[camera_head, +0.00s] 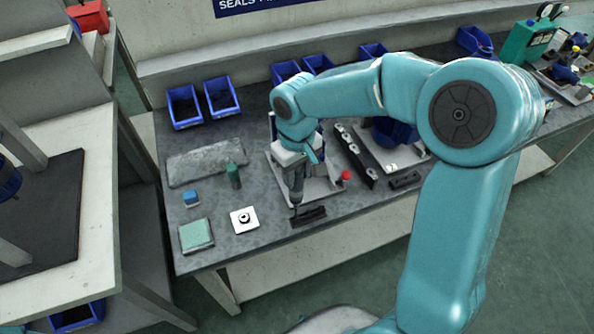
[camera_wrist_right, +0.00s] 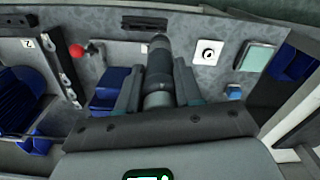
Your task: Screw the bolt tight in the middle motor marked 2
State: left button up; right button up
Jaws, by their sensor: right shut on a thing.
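My right gripper (camera_head: 297,168) is shut on a dark, upright power screwdriver (camera_head: 296,187). The tool also shows between the fingers in the right wrist view (camera_wrist_right: 158,68). Its tip is above or near a black holder (camera_head: 308,216) at the bench's front edge; I cannot tell whether they touch. The motor marked 2, blue (camera_head: 393,132), stands on a pale plate to the right, partly behind my arm. In the right wrist view, the label 2 (camera_wrist_right: 28,43) is beside that blue motor (camera_wrist_right: 22,98). I cannot make out its bolt. My left gripper is not in view.
Another blue motor (camera_wrist_right: 108,88) on a pale plate stands close to the tool. A red knob (camera_head: 345,175) and a dark rail (camera_head: 356,158) lie between the plates. A white square with a ring (camera_head: 244,220), a green pad (camera_head: 196,235) and a green bottle (camera_head: 234,176) are left.

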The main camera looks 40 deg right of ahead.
jog(key=shift+a, duration=0.1)
dwell(0.3)
jog(key=shift+f+b, duration=0.3)
jog(key=shift+f, duration=0.05)
dwell(0.4)
jog(key=shift+r, duration=0.15)
jog(key=shift+r+p, duration=1.95)
jog(key=shift+r, duration=0.45)
